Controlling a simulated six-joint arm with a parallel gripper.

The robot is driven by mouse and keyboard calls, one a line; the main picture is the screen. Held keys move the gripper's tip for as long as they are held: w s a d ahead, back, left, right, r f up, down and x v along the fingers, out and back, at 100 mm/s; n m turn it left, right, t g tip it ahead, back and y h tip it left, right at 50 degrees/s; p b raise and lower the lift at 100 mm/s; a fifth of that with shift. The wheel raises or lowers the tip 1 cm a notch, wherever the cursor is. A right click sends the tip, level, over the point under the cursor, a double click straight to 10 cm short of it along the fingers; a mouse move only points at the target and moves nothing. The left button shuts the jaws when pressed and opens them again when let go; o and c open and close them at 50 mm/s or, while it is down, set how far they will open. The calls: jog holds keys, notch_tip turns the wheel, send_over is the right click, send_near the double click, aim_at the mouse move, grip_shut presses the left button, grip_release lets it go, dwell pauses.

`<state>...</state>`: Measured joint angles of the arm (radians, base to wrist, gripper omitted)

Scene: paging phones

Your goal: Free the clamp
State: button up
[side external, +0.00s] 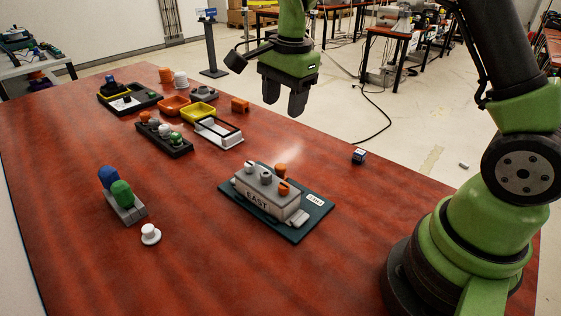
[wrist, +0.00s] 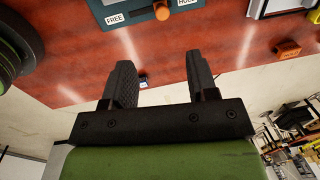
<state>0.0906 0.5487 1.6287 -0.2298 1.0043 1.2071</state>
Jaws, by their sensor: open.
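A grey block marked EAST (side external: 258,202) sits on a dark teal plate (side external: 296,232) near the middle of the table, with grey and orange knobs on top. The plate's FREE label (wrist: 115,18) and HOLD label (wrist: 187,2) show in the wrist view. An orange piece (wrist: 162,11) lies between those labels, cut by the frame's top edge. I cannot tell whether it is the clamp's handle. My gripper (side external: 284,108) is open and empty, high above and behind the plate. Its two fingers (wrist: 160,75) are apart in the wrist view.
A small dark blue cube (side external: 359,155) lies right of the plate. A grey holder (side external: 128,212) with blue and green pieces and a white knob (side external: 150,234) stand left. Trays and orange and yellow bins (side external: 198,112) fill the far end. The front table is clear.

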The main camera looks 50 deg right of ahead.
aim_at(280, 166)
jog(key=f+m, duration=0.1)
jog(key=f, duration=0.4)
jog(key=w+d+f+m, duration=0.1)
jog(key=f, duration=0.5)
jog(key=w+f+g, duration=0.1)
jog(key=f, duration=0.4)
jog(key=shift+d+f+m, duration=0.15)
jog(key=shift+m, duration=0.25)
jog(key=shift+c, duration=0.4)
grip_shut()
jog(key=shift+s, duration=2.55)
